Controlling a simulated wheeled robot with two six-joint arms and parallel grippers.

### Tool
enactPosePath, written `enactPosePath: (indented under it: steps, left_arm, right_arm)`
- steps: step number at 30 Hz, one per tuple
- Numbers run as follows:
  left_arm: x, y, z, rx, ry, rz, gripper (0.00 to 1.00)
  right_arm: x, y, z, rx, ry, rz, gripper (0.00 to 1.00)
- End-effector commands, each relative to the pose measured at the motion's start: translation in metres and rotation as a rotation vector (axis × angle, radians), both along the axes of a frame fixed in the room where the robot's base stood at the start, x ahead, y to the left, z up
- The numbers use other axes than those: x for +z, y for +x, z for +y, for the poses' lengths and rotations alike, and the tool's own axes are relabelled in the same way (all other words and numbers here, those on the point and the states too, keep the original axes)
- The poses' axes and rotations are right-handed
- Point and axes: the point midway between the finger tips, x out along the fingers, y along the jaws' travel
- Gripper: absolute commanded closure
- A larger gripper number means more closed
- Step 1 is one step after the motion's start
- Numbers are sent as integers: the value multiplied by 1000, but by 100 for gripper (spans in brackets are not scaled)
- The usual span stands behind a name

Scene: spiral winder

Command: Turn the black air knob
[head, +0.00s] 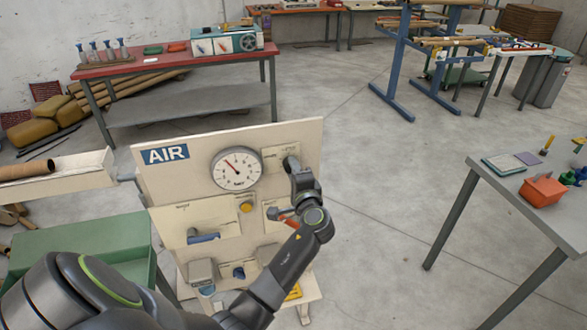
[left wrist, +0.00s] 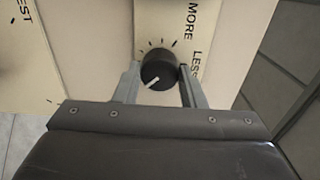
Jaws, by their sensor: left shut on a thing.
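The black air knob (left wrist: 159,73) sits on a cream plate marked MORE and LESS, with a white pointer line towards the lower left of the left wrist view. My left gripper (left wrist: 158,80) has one finger on each side of the knob and is shut on it. In the head view my left gripper (head: 291,164) reaches the upper right of the cream AIR panel (head: 195,180) and hides most of the knob. A round gauge (head: 237,168) with a red needle is left of the gripper. My right gripper is not in view.
Below the gauge, the panel carries a yellow button (head: 246,206), blue fittings (head: 203,237) and a red-handled part (head: 291,223). Open floor lies between.

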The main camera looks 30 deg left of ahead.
Motion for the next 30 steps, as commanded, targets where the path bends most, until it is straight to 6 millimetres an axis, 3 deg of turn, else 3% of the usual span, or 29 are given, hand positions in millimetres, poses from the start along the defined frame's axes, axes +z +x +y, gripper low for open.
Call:
enactPosePath:
  steps: [18,30]
  left_arm:
    - [4,1,0,-1,359,416,86]
    - [3,1,0,-1,478,554,86]
  right_arm:
    - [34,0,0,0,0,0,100]
    - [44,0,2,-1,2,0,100]
